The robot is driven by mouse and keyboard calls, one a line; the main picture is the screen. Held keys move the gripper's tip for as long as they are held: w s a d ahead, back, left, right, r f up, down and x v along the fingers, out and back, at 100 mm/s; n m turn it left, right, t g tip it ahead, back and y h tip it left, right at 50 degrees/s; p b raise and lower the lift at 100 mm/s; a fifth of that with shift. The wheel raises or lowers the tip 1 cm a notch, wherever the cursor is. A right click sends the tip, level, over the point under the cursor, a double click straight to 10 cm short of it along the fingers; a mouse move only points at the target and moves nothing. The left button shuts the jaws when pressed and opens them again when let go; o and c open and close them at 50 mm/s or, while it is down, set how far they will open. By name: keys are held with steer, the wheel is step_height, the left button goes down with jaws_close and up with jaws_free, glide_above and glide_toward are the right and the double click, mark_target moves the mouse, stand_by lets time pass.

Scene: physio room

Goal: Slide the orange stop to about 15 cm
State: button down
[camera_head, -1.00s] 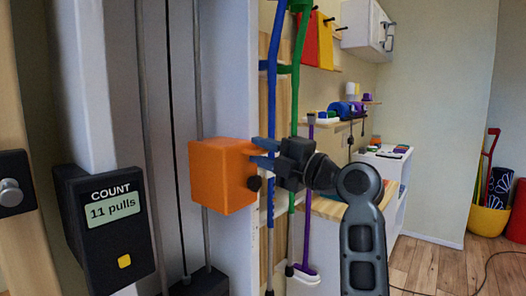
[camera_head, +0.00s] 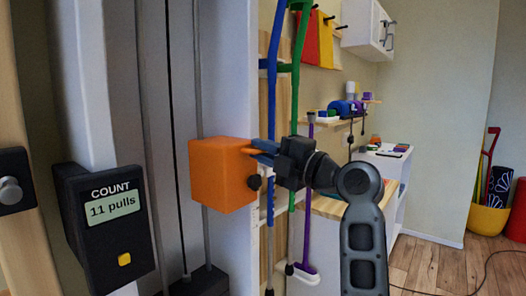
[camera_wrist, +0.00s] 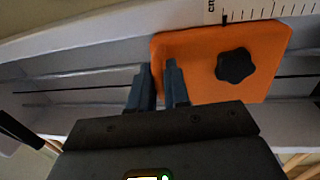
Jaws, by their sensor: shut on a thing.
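The orange stop (camera_head: 220,172) is a block on a vertical metal rod of the white frame. A black knob (camera_head: 254,182) sits on its side and shows in the wrist view (camera_wrist: 236,66). My gripper (camera_head: 263,152) is at the stop's right edge, its blue-grey fingers shut on a thin orange part of it. In the wrist view, the fingers (camera_wrist: 160,84) straddle the stop's edge (camera_wrist: 205,45). A white scale marked cm (camera_wrist: 262,10) runs along the stop, with a dark pointer on it; no number is readable.
A black counter (camera_head: 112,222) reading "11 pulls" stands left of the stop. Blue and green poles (camera_head: 272,90) hang close behind my gripper. A white cabinet (camera_head: 325,232) stands behind my arm. Open wooden floor (camera_head: 425,265) lies to the right.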

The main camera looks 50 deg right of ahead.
step_height(320, 180, down, 5)
steer(key=b, duration=0.4)
steer(key=shift+b, duration=0.3)
steer(key=shift+r, duration=0.1)
steer(key=c, duration=1.3)
jaws_free()
glide_toward(250, 167)
steer(key=shift+s+b, duration=0.35)
steer(key=shift+s, duration=0.35)
steer(key=shift+f, duration=0.2)
